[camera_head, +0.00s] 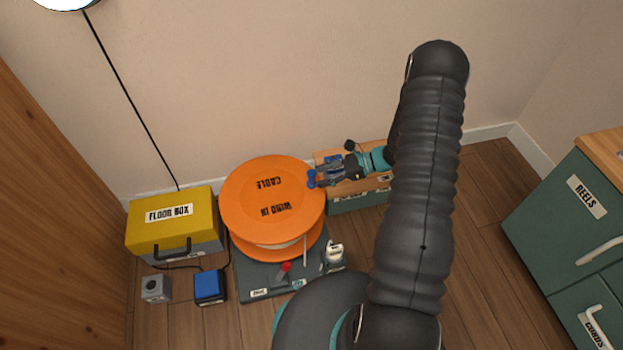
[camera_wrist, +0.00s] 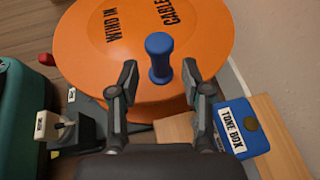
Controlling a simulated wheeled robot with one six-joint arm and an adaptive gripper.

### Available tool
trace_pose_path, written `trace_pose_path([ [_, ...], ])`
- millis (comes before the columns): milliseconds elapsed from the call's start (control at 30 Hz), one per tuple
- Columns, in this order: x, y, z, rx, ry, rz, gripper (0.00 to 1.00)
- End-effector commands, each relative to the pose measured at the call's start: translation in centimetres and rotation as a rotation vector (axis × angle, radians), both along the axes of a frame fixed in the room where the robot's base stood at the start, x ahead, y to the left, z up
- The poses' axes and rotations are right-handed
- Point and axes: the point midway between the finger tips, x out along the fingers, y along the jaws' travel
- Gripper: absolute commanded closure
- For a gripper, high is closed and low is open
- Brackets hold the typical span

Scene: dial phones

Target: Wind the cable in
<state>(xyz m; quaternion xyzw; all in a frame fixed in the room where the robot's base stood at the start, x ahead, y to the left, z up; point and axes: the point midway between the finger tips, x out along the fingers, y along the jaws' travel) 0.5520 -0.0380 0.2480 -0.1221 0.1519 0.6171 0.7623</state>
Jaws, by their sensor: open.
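The cable reel (camera_head: 250,190) is a large orange drum marked "WIND IN" and "CABLE", standing on a dark grey base (camera_head: 262,279). Its orange top also fills the upper wrist view (camera_wrist: 95,60). A blue upright knob (camera_wrist: 159,58) stands near the drum's rim; in the head view the knob (camera_head: 311,178) shows at the drum's right edge. My gripper (camera_wrist: 160,78) is open, with one fingertip on each side of the knob in the picture. I cannot tell whether the fingers touch it. Pale wound cable shows under the drum's top.
A red-knobbed lever (camera_head: 287,267) and a small white-labelled switch (camera_head: 334,252) sit on the base. A wood-topped box (camera_head: 360,199) and a blue tone box (camera_wrist: 243,128) are close by my gripper. A yellow floor box (camera_head: 173,225) stands left. Green drawers (camera_head: 570,240) stand right.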

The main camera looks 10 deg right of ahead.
Motion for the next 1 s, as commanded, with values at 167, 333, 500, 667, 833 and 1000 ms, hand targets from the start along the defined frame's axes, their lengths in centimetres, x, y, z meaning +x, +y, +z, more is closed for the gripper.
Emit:
trace_pose_path([
  [167,0.5,2.3,-1.0,0.0,-0.001,0.001,0.52],
  [333,0.7,3.5,-1.5,0.0,0.0,0.0,0.52],
  [500,0.8,3.7,-1.6,-0.001,-0.001,0.0,0.52],
  [667,0.8,3.7,-1.6,-0.001,-0.001,0.0,0.52],
  [833,0.8,3.7,-1.6,-0.001,-0.001,0.0,0.92],
  [1000,0.8,3.7,-1.6,-0.001,-0.001,0.0,1.0],
])
